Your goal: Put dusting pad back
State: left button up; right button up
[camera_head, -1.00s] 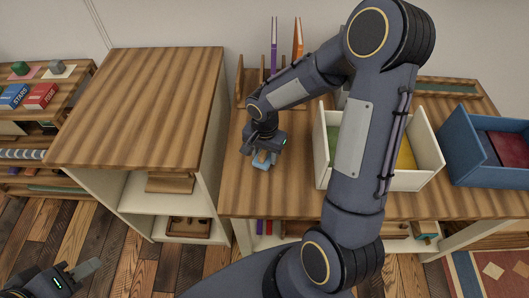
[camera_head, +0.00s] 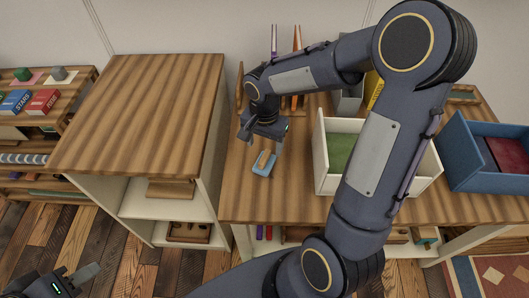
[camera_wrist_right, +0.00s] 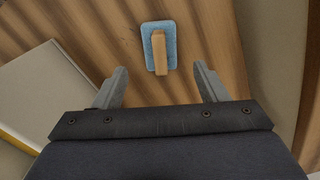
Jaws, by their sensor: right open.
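The dusting pad (camera_head: 264,164) is a small light-blue block with a wooden handle, lying on the striped wooden table top near its left front. In the right wrist view, the blue pad (camera_wrist_right: 158,48) lies beyond my fingertips, centred between them, with its handle towards me. My right gripper (camera_head: 247,136) is open and empty, above and just behind the pad, not touching it. Its two fingers are spread apart in the wrist view (camera_wrist_right: 162,78). My left gripper (camera_head: 82,278) is at the bottom left, away from the table, with its finger partly cut off.
A white bin (camera_head: 321,160) with a green inside stands right of the pad, partly behind my right arm. A blue bin (camera_head: 465,170) stands further right. A wooden rack (camera_head: 240,90) is at the back. A taller cabinet (camera_head: 140,105) borders the left side.

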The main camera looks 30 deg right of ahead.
aim_at(264, 156)
jog(key=s+a+r+n+t+y, duration=0.2)
jog(key=s+r+n, duration=0.2)
jog(key=s, duration=0.4)
jog(key=s+a+r+n+t+y, duration=0.1)
jog(key=s+a+r+n+t, duration=0.1)
jog(key=s+r+n, duration=0.3)
jog(key=s+r+t, duration=0.1)
jog(key=s+r, duration=0.1)
jog(key=s, duration=0.2)
jog(key=shift+r+t+y, duration=0.15)
jog(key=shift+t+y, duration=0.15)
jog(key=shift+y, duration=0.1)
